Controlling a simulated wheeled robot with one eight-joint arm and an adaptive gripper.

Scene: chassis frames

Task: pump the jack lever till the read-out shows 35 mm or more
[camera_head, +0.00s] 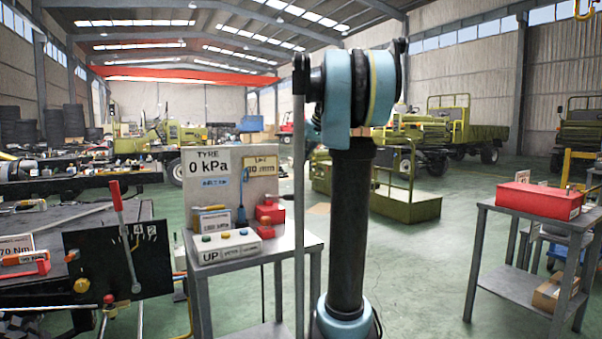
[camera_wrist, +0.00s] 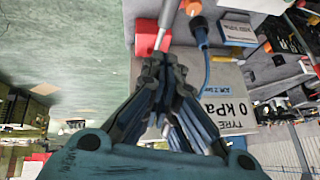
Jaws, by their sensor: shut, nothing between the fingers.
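My gripper (camera_wrist: 158,68) shows in the wrist view with its fingers together and empty. Its tips are close to a red part (camera_wrist: 147,38) and a pale rod (camera_wrist: 166,26), which look like the jack and its lever; I cannot tell whether they touch. In the head view a small red unit (camera_head: 270,214), likely the jack, stands on the grey bench at the foot of the panel.
The panel (camera_head: 262,192) also carries a "TYRE 0 kPa" sign (camera_head: 208,163) and a blue air tool (camera_head: 241,209). A button box (camera_head: 228,246) marked "UP" sits in front. A red-handled lever (camera_head: 118,200) stands at left. A red box (camera_head: 540,201) lies on the right bench.

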